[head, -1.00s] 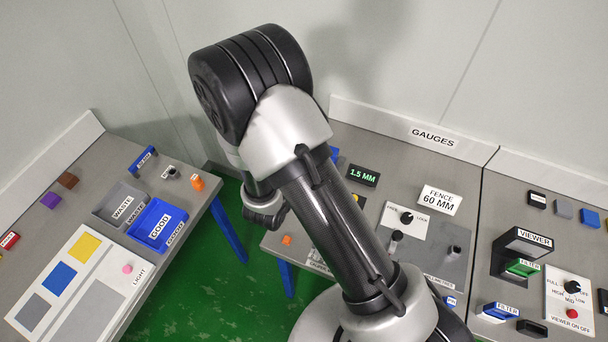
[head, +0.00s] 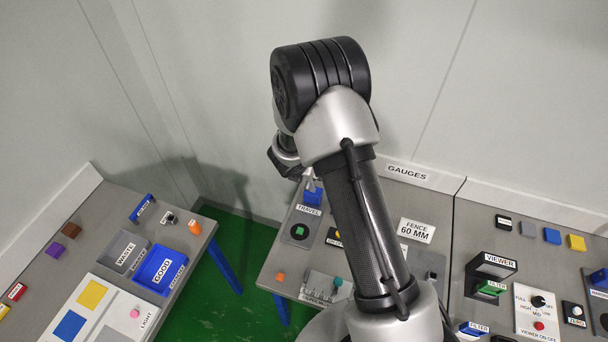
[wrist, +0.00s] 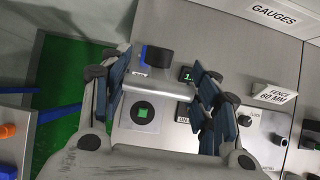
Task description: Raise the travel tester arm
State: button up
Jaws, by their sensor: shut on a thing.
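The travel tester stands at the left of the gauges bench. In the head view its TRAVEL label (head: 309,210), blue post (head: 313,195) and dark pad with a green square (head: 300,231) show. My gripper (wrist: 161,84) is shut on the tester arm, one finger pad on each side. In the head view my own arm hides most of the gripper; how high the tester arm stands is hard to tell.
A FENCE 60 MM sign (head: 416,230) and a small green display (wrist: 187,74) stand to the right of the tester. A viewer (head: 492,268) stands further right. The left bench holds the WASTE (head: 124,252) and GOOD (head: 160,271) bins. Green floor separates the benches.

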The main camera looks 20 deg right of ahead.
jog(key=shift+w+d+r, duration=0.2)
jog(key=shift+w+d, duration=0.05)
jog(key=shift+w, duration=0.05)
jog(key=shift+c, duration=0.2)
jog(key=o, duration=1.6)
jog(key=shift+f, duration=0.1)
jog(key=shift+c, duration=0.2)
jog(key=v, duration=1.2)
